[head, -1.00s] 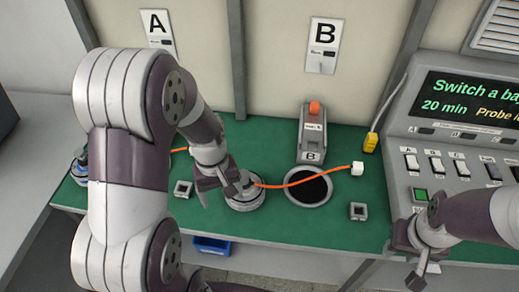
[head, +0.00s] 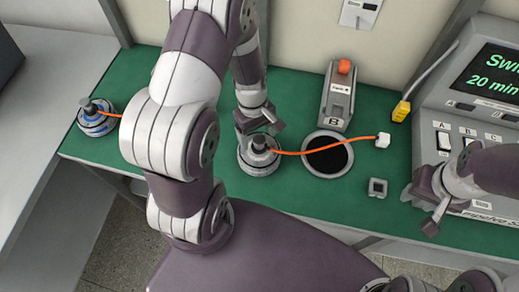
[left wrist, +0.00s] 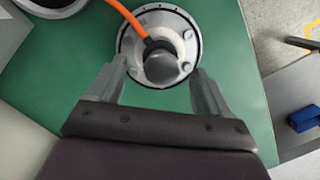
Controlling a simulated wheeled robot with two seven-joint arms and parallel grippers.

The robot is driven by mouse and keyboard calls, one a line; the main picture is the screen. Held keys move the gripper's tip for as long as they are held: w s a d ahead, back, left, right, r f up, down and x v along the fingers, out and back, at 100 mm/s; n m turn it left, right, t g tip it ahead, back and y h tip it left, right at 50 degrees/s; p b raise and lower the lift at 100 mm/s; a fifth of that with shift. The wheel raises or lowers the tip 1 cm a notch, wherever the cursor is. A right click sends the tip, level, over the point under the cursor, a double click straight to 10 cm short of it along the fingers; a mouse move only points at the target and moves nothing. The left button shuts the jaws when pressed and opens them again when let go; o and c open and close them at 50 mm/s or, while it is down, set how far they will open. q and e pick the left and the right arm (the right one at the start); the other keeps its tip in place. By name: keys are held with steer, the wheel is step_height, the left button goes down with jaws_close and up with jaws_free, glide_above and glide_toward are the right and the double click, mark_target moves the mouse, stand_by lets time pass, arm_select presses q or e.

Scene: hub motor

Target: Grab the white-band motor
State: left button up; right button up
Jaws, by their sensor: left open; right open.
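The white-band motor (head: 258,163) stands on the green bench mat, left of a round black opening. It is a round grey and white hub with a dark shaft, and an orange cable runs from it to a white plug (head: 382,140). My left gripper (head: 259,128) is open just above and behind it. In the left wrist view the fingers of my left gripper (left wrist: 157,68) point toward the motor (left wrist: 178,22), one on each side of its shaft; contact is not clear. My right gripper (head: 425,208) is open and empty before the control panel.
A blue-band motor (head: 97,118) with an orange cable stands at the mat's left end. The black opening (head: 328,156), a grey orange-topped unit marked B (head: 338,98), a small square part (head: 377,188) and a yellow connector (head: 401,111) lie to the right.

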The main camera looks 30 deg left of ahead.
mark_target(259, 149)
arm_select(q)
steer(key=f, duration=0.3)
steer(key=shift+s+d, duration=0.3)
steer(key=shift+d, duration=0.05)
steer(key=shift+f, duration=0.3)
steer(key=shift+w, duration=0.1)
jaws_close()
steer(key=shift+r, duration=0.1)
